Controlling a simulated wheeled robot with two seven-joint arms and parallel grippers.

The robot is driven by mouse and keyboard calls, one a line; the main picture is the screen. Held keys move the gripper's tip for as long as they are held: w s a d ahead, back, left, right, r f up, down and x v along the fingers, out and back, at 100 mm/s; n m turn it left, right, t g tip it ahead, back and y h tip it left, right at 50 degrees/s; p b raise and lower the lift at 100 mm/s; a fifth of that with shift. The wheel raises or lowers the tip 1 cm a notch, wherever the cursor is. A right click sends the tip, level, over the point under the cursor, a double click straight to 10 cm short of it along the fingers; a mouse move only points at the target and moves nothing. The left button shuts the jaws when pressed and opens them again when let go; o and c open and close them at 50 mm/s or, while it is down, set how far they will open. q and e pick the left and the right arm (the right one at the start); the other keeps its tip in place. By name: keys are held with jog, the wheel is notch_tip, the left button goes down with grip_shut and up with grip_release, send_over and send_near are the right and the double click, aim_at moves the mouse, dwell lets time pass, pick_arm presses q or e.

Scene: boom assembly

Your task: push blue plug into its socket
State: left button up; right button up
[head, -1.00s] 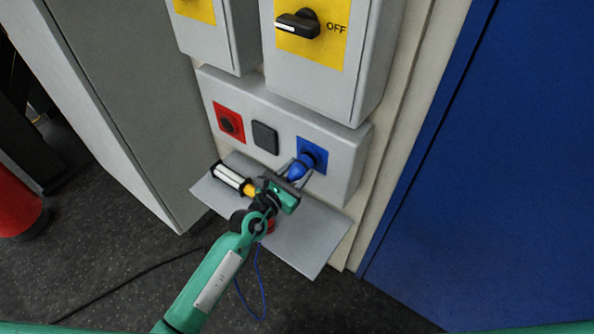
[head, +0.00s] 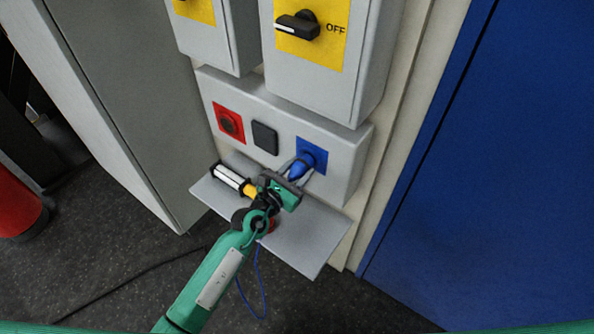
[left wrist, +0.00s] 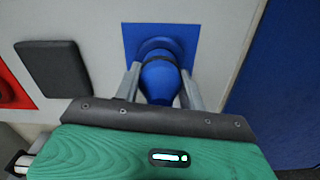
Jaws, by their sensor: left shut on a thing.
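The blue plug (head: 298,170) is between the fingers of my left gripper (head: 303,172), which is shut on it. The plug's front end is at the blue socket (head: 318,151) on the grey panel box. In the left wrist view the plug (left wrist: 159,80) lies between the two metal fingers (left wrist: 160,88) and lines up with the round socket on its blue plate (left wrist: 130,38). How deep the plug sits is hard to tell. A blue cable (head: 262,290) hangs below my gripper. My right gripper is not in view.
A red socket (head: 230,123) and a black square cover (head: 265,137) are left of the blue socket. A grey shelf (head: 312,238) juts out below, with a white and yellow cylinder (head: 230,178) over it. Switch boxes (head: 350,80) stand above.

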pick_arm(q)
jog(key=shift+w+d, duration=0.1)
jog(key=shift+w, duration=0.1)
jog(key=o, duration=1.3)
jog(key=shift+v, duration=1.2)
jog(key=b+v, duration=0.1)
jog(key=v, duration=1)
jog(key=shift+s, duration=0.25)
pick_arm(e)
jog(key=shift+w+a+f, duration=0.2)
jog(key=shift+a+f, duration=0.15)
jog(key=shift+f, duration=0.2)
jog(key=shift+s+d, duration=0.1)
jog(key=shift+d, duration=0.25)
